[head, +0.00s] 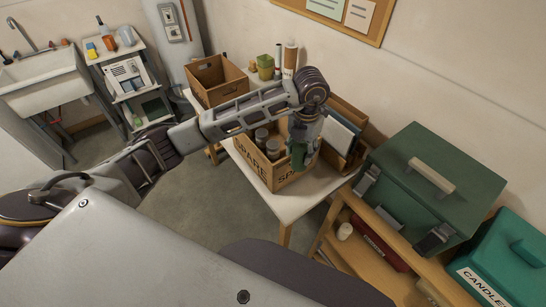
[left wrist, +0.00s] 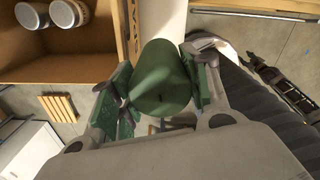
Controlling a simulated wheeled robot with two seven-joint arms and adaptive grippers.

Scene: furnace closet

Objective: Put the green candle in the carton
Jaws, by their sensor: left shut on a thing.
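The green candle (left wrist: 160,82) is a dark green cylinder, held between the green-padded fingers of my left gripper (left wrist: 158,95). In the head view my left gripper (head: 303,140) hangs down at the front right of the carton marked SPARE (head: 247,152), with the candle (head: 298,156) at its fingers. The brown carton is open at the top and stands on a pale table. In the left wrist view the candle shows to the right of the carton's wall (left wrist: 108,35). I cannot tell its height against the rim. My right gripper is not seen.
A green toolbox (head: 430,190) sits on a shelf at right, beside a teal box marked CANDLE (head: 500,262).

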